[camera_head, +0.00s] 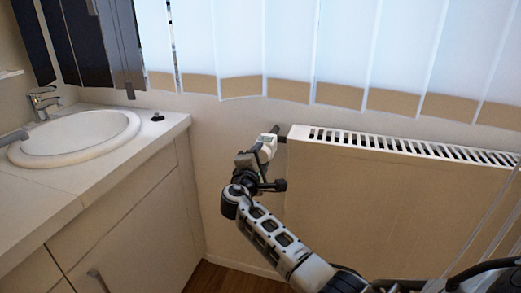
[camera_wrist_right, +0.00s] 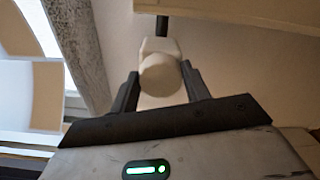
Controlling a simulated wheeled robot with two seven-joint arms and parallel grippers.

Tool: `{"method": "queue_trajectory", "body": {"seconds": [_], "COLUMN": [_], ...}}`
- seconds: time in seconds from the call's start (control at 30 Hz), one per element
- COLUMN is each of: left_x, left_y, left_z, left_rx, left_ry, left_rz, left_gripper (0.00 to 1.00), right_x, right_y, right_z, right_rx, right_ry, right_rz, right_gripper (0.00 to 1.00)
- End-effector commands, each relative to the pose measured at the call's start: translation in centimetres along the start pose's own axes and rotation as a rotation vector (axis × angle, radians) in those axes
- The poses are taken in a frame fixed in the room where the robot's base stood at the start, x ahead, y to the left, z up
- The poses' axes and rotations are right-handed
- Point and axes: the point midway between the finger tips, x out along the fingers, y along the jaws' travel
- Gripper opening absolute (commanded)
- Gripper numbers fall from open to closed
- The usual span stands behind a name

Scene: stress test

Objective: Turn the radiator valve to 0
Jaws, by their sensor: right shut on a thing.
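The radiator valve (camera_head: 267,144) is a small white knob at the upper left end of the radiator (camera_head: 400,195). In the right wrist view the valve's round off-white head (camera_wrist_right: 160,75) sits between the two dark fingers, with a dark stem behind it. My right gripper (camera_head: 259,156) is shut on the valve; it also shows in the right wrist view (camera_wrist_right: 158,88). The number on the valve cannot be read. My left gripper is not in view.
A counter (camera_head: 135,135) with a white sink (camera_head: 75,138) and faucet (camera_head: 42,100) stands on the left. Vertical blinds (camera_head: 290,50) hang above the radiator. A narrow strip of wooden floor (camera_head: 228,278) shows between cabinet and radiator.

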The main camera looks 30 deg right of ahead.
Motion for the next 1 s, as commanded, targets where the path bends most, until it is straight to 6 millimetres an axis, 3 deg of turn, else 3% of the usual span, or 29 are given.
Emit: {"method": "queue_trajectory", "body": {"seconds": [0.6,1.0], "left_x": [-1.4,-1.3], "left_y": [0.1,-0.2], "left_z": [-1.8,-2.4], "left_rx": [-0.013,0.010], "left_ry": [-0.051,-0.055], "left_rz": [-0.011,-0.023], "left_gripper": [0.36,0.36], "right_x": [-0.1,-0.1], "right_y": [0.2,0.0], "right_z": [0.1,0.0], "right_rx": [-0.553,-0.736], "right_ry": [0.001,0.001], "right_rz": [-0.004,-0.004], "right_gripper": [0.24,0.24]}}
